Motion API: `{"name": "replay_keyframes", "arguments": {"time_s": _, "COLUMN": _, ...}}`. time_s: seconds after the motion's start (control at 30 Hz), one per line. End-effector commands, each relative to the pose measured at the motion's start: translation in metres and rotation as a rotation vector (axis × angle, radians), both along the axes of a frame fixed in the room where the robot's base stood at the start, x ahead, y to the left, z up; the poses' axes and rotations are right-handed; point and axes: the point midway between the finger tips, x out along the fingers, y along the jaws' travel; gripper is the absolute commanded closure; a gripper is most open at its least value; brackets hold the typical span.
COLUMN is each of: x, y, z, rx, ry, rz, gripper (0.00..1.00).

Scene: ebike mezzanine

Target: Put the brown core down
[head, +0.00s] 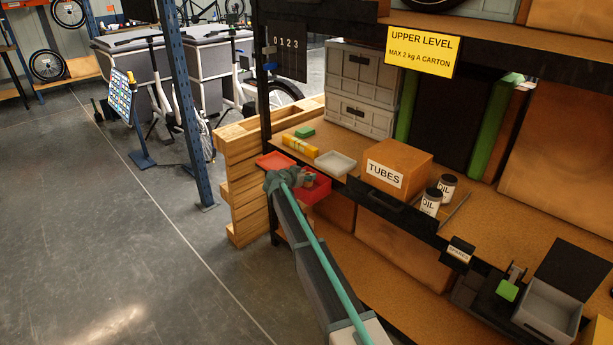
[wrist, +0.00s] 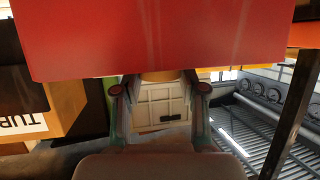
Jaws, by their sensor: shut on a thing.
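My gripper (head: 283,181) is at the front edge of the shelf, beside a red bin (head: 318,190) in the head view. In the wrist view the two fingers of my gripper (wrist: 159,88) stand apart with a small tan-brown piece (wrist: 160,76) between them, which looks like the brown core. The head view does not show the core clearly. I cannot tell whether it touches the bin.
On the shelf (head: 480,238) are an orange-red tray (head: 275,160), a pale grey tray (head: 335,163), a yellow box (head: 300,145), a TUBES carton (head: 397,168) and two OIL jars (head: 431,202). Grey crates (head: 361,88) stand behind.

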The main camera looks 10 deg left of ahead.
Motion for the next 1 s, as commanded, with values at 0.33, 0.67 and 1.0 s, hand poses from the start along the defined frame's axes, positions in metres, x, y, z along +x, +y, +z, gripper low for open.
{"name": "replay_keyframes", "arguments": {"time_s": 0.33, "x": 0.000, "y": 0.000, "z": -0.006, "rx": -0.001, "ry": 0.000, "rz": 0.000, "gripper": 0.82}}
{"name": "replay_keyframes", "arguments": {"time_s": 0.67, "x": 0.000, "y": 0.000, "z": -0.011, "rx": -0.001, "ry": 0.000, "rz": 0.000, "gripper": 0.82}}
{"name": "replay_keyframes", "arguments": {"time_s": 1.0, "x": 0.000, "y": 0.000, "z": -0.012, "rx": -0.001, "ry": 0.000, "rz": 0.000, "gripper": 0.44}}
